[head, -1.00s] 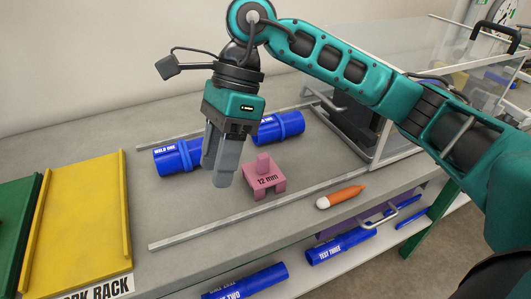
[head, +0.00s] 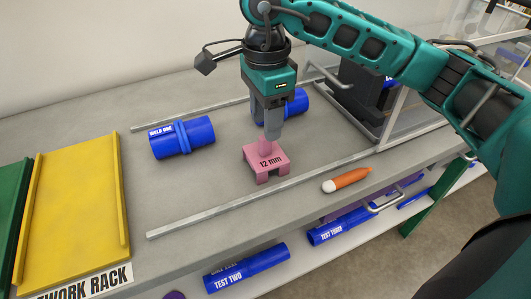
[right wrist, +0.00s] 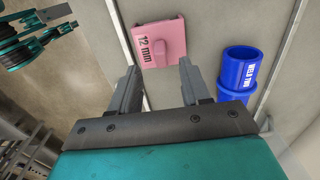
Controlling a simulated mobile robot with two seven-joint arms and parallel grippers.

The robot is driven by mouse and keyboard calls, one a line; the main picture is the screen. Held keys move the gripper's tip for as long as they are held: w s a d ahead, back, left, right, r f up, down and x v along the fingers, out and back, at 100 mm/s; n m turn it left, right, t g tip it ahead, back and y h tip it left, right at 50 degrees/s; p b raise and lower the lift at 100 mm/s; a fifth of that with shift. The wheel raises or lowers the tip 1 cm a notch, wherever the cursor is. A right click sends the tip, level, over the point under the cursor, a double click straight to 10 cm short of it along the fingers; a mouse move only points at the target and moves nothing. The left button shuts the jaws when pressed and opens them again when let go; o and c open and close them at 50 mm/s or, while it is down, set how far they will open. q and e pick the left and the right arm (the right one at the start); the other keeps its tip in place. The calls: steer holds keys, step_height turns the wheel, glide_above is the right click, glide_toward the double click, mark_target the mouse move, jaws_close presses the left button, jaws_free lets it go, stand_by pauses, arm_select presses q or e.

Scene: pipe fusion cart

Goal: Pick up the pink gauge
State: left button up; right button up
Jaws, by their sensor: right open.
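The pink gauge (head: 266,165), marked "12 mm", sits on the grey bench between two metal rails, its knob pointing up. My right gripper (head: 272,134) points down directly over the knob, and its fingertips overlap the top of the knob in the head view. In the right wrist view the gauge (right wrist: 163,40) lies just beyond the fingertips of the open right gripper (right wrist: 159,67), with nothing held between them. I cannot tell whether the fingers touch the knob. My left gripper is not seen.
A blue pipe marked "WELD ONE" (head: 181,138) lies left of the gauge. Another blue pipe (head: 297,101) lies close behind the right gripper, partly hidden by it. An orange marker (head: 347,180) lies at right, near the front edge. A yellow rack (head: 75,215) stands at left.

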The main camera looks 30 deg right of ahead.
mark_target(265, 152)
step_height(265, 152, down, 5)
steer(key=shift+r, duration=0.1)
jaws_close()
stand_by(0.5)
